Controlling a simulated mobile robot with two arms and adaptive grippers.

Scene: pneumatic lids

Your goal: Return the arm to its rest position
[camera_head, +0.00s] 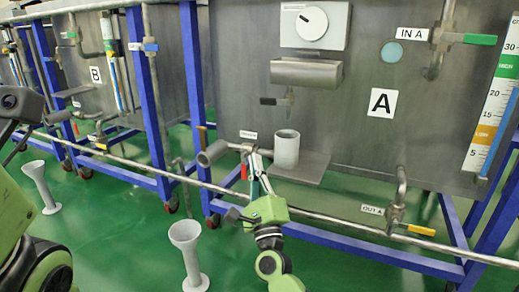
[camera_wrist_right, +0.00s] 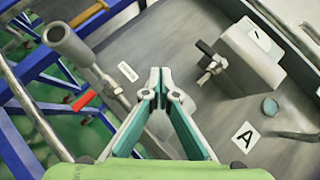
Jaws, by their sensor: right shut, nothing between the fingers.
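My right gripper (camera_head: 254,165) reaches up from the bottom of the head view, in front of tank A (camera_head: 232,78). In the right wrist view my right gripper (camera_wrist_right: 160,82) has its fingertips together with nothing between them. A grey pipe with an open end (camera_head: 212,153) and a red-handled valve lies just left of the fingers; the pipe also shows in the wrist view (camera_wrist_right: 66,43). A grey cup (camera_head: 286,149) stands on a small shelf right of the fingers. My left gripper is not seen; only dark and green parts of my left arm show at the left edge.
A long horizontal pipe (camera_head: 335,221) runs along the blue frame (camera_head: 370,255) close to my right arm. The OUT A valve (camera_head: 420,230) has a yellow handle at lower right. Two grey funnel-topped stands (camera_head: 190,256) (camera_head: 42,188) stand on the green floor. Tank B (camera_head: 90,95) is at left.

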